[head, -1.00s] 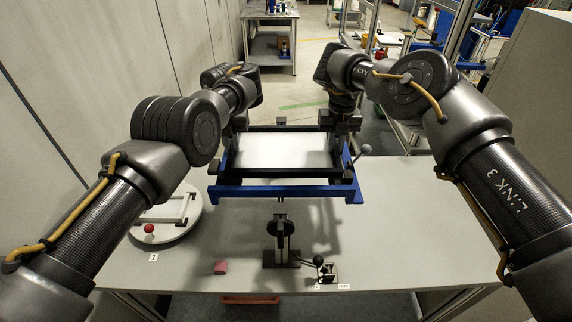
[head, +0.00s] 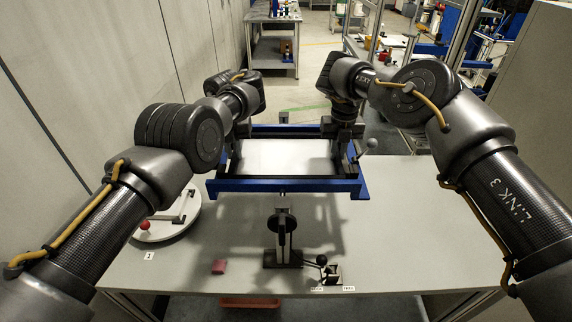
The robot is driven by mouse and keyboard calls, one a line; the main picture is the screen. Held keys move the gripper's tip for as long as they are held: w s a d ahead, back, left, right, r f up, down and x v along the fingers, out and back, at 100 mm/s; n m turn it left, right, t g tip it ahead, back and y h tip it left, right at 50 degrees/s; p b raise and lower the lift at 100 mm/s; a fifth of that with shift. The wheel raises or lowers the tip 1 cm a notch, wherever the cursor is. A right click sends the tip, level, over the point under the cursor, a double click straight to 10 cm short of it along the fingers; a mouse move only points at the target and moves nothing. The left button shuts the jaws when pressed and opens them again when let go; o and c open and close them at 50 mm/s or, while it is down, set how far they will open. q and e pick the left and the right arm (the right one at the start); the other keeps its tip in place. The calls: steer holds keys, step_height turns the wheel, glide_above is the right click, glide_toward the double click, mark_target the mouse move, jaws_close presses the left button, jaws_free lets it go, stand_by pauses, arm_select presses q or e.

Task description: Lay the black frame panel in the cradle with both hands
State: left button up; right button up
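The blue cradle (head: 285,186) stands raised above the middle of the bench on a dark post. The black frame panel (head: 290,176), with a pale inner sheet (head: 287,156), lies level within the cradle's blue rails. Whether it rests fully on its seats cannot be told. My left gripper (head: 235,150) is at the panel's left side and my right gripper (head: 344,150) at its right side. Both point down and appear shut on the panel's side bars; their fingertips are mostly hidden by the wrists and rails.
A lever with a grey knob (head: 371,143) stands at the cradle's right. A white round plate (head: 165,228) with a light frame and a red ball (head: 145,226) is at left. A pink block (head: 219,267) and a small black-knobbed device (head: 329,272) sit near the front edge. The bench's right side is clear.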

arm_select(q)
steer(key=o, duration=0.4)
steer(key=shift+s+r, duration=0.1)
arm_select(e)
steer(key=o, duration=0.4)
steer(key=shift+s+r, duration=0.1)
arm_select(q)
steer(key=shift+o, duration=0.2)
arm_select(e)
steer(key=shift+o, duration=0.2)
arm_select(q)
step_height(320, 180, up, 12)
steer(key=shift+r+p, duration=0.1)
steer(key=shift+p, duration=0.2)
arm_select(e)
steer(key=shift+r, duration=0.1)
